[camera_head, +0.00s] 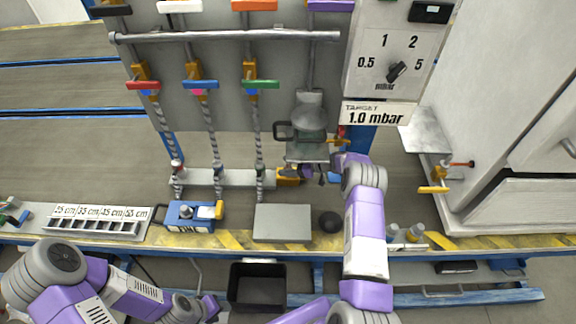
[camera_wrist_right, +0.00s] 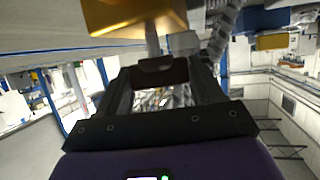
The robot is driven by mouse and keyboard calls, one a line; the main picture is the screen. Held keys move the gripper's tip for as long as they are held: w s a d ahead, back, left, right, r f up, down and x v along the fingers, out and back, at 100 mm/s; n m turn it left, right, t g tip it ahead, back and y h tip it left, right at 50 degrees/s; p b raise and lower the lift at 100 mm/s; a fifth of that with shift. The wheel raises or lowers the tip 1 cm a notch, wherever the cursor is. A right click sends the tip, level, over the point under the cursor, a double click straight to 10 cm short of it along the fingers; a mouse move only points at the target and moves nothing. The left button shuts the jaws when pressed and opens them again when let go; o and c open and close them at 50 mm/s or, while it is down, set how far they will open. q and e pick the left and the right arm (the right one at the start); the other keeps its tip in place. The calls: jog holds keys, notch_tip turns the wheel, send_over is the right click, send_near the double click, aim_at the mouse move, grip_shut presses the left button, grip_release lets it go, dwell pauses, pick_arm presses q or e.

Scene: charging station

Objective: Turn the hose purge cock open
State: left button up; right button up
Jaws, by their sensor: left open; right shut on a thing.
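The hose purge cock appears to be the small yellow block (camera_head: 288,176) at the right end of the grey rail, below the hanging grey fitting. In the right wrist view its yellow body (camera_wrist_right: 130,14) is close at the top, with a metal stem running down to a dark handle (camera_wrist_right: 160,72). My right gripper (camera_head: 314,174) is beside the block, partly hidden by my own wrist. In its wrist view the right gripper (camera_wrist_right: 162,80) has its fingers on either side of the dark handle and is shut on it. My left gripper (camera_head: 208,306) is open and empty, low in front of the bench.
Valves with red (camera_head: 143,85), blue (camera_head: 199,84) and green (camera_head: 260,85) handles hang above spiral hoses. A blue box (camera_head: 187,217), a grey plate (camera_head: 282,222) and a black knob (camera_head: 329,222) line the bench front. A white cabinet (camera_head: 500,110) stands right.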

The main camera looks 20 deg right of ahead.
jog(key=shift+r, duration=0.1)
jog(key=o, duration=1)
jog(key=shift+c, duration=0.2)
jog(key=p+v, duration=0.2)
jog(key=v, duration=0.5)
jog(key=shift+s+d, duration=0.2)
jog(key=shift+d, duration=0.05)
jog(key=shift+c, duration=0.4)
